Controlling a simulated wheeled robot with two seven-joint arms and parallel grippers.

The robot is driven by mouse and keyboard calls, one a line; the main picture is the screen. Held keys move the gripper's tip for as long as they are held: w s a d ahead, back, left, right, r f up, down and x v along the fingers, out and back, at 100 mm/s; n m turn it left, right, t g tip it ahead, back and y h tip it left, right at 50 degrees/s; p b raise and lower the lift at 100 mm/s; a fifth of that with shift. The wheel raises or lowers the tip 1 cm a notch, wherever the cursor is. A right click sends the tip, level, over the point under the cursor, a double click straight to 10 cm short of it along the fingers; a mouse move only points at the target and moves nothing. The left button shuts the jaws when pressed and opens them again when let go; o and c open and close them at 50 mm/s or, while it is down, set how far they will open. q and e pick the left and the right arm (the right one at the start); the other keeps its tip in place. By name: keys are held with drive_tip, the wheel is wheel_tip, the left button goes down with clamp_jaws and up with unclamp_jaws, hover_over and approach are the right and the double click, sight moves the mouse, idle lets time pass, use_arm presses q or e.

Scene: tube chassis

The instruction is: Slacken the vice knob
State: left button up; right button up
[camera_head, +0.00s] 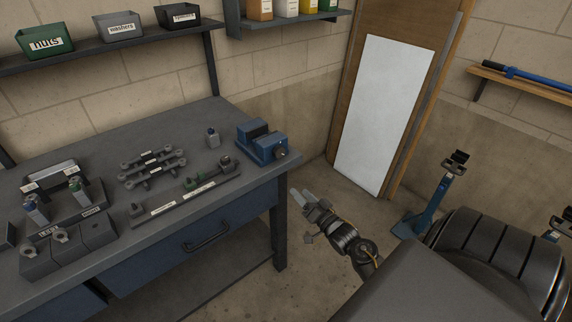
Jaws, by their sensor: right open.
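The blue vice (259,143) stands on the workbench near its right end. Its dark jaws are at the back and the knob (281,153) is on its front right face. My right gripper (304,194) is in the air beyond the bench's right end, lower in the picture than the vice and apart from it. Its two pale fingers are spread and nothing is between them. My left gripper is not in the picture.
Bins stand on the shelf (90,52) above. A blue stand (428,200) is on the floor at right. Floor between bench and stand is clear.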

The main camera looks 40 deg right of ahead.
sight(281, 154)
wheel_tip(281, 154, up, 7)
drive_tip(key=s+n+t+y, duration=0.1)
drive_tip(key=n+t, duration=0.2)
drive_tip(key=n, duration=0.6)
drive_tip(key=x, duration=0.3)
drive_tip(key=p+x, duration=0.1)
drive_tip(key=x, duration=0.2)
drive_tip(key=p+x, duration=0.1)
drive_tip(key=x, duration=0.2)
drive_tip(key=shift+w+a, duration=0.15)
drive_tip(key=shift+a, duration=0.1)
drive_tip(key=shift+w+r+p, duration=0.1)
drive_tip(key=shift+w+p, duration=0.2)
drive_tip(key=shift+w, duration=0.4)
drive_tip(key=c, duration=1)
